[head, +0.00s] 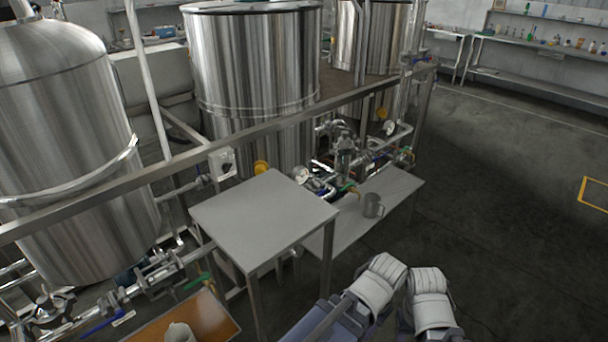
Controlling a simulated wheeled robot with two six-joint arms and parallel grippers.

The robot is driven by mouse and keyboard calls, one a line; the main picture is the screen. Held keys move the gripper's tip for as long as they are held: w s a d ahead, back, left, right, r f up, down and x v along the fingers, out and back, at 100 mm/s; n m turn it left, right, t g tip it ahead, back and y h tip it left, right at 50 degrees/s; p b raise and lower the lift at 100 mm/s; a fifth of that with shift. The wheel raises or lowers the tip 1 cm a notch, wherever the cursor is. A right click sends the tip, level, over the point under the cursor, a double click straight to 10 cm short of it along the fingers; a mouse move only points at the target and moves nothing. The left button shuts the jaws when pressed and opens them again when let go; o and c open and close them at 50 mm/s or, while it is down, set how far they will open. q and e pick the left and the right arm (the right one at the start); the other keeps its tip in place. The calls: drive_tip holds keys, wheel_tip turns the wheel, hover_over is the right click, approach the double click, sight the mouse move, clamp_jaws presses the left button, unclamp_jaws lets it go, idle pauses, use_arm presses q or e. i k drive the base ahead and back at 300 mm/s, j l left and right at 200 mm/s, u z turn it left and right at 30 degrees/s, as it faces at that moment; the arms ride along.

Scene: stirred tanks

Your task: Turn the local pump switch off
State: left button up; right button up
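A small pale box with a dark part on its face (222,163) is mounted just below the long metal rail, left of the middle. It looks like the local pump switch; its on or off position is too small to read. Two pale ribbed parts of my own arms or grippers, one on the left (378,284) and one on the right (430,296), show at the bottom right. They are well apart from the box, with the table between. I see no object between them. I cannot make out the fingertips or whether either gripper is open.
A grey square table (262,212) stands in front of the box. A lower shelf (402,186) holds a metal mug (373,206). The metal rail (170,166) runs across before the tall steel tanks (255,60). Floor at right is clear.

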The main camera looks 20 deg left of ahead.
sight(226, 166)
drive_tip(key=u, duration=1.4)
drive_tip(key=i+l, duration=0.1)
drive_tip(key=l, duration=0.15)
drive_tip(key=i+l+z, duration=0.15)
drive_tip(key=k+l, duration=0.05)
